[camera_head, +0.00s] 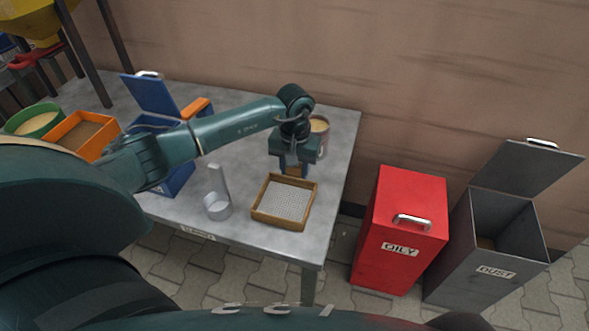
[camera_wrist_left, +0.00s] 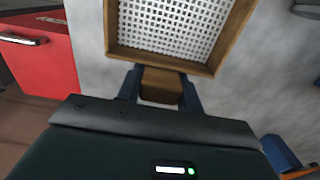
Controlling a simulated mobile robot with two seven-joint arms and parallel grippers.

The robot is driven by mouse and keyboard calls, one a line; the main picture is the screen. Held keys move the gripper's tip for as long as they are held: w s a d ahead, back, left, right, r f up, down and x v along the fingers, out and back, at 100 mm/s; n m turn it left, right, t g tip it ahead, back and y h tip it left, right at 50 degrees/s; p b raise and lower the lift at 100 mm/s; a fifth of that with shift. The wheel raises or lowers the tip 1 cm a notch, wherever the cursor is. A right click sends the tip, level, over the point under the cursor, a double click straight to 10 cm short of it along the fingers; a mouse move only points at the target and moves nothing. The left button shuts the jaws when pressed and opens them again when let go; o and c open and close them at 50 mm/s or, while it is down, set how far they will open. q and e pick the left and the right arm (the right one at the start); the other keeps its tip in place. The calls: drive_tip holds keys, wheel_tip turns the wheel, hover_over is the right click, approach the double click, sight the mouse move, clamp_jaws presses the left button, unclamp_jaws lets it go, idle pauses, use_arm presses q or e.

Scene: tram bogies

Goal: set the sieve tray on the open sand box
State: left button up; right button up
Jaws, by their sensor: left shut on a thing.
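The sieve tray has a square wooden frame (camera_head: 277,222) around a pale mesh. It is at the front right of the grey table, level or nearly so; I cannot tell whether it touches the top. My left gripper (camera_head: 293,171) is shut on the tray's wooden handle block. In the left wrist view the blue fingers (camera_wrist_left: 160,88) grip this block below the frame (camera_wrist_left: 160,59). A blue box (camera_head: 177,181), its lid (camera_head: 150,94) raised, stands left of the tray, partly behind my arm. It looks like the sand box; its inside is hidden. My right gripper is out of view.
A clear scoop-like cup (camera_head: 217,207) stands between the blue box and the tray. An orange box (camera_head: 84,134) and a green bowl (camera_head: 33,121) are at the left. A can (camera_head: 320,127) is behind my gripper. Red (camera_head: 401,225) and grey (camera_head: 485,275) bins stand right of the table.

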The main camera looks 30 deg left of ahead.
use_arm(q)
drive_tip(key=shift+f, duration=0.15)
drive_tip(key=o, duration=1)
drive_tip(key=shift+o, duration=0.2)
